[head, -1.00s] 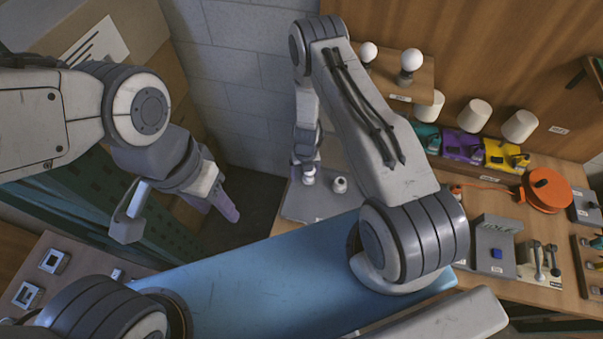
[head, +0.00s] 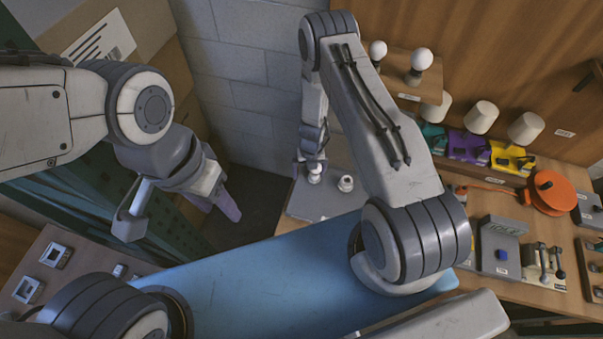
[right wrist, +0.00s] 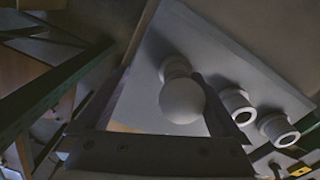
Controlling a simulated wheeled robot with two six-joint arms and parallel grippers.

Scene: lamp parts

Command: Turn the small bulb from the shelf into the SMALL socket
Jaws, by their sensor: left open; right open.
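A white round bulb (right wrist: 182,101) sits in a white socket (right wrist: 174,67) on a grey board (right wrist: 215,55); whether it is fully seated I cannot tell. My right gripper (right wrist: 165,78) is open, with a finger on each side of the bulb. In the head view the bulb (head: 314,174) is just under the right gripper (head: 312,160). Two empty white sockets, a middle one (right wrist: 238,105) and an end one (right wrist: 278,128), stand beside it. In the head view one empty socket (head: 345,183) shows. My left gripper (head: 178,212) is open and empty, away from the board.
Two more white bulbs, one left (head: 377,50) and one right (head: 420,60), stand on a wooden shelf (head: 405,82) at the back. White lampshades (head: 481,117), an orange reel (head: 548,192) and a grey block (head: 500,245) occupy the bench to the right.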

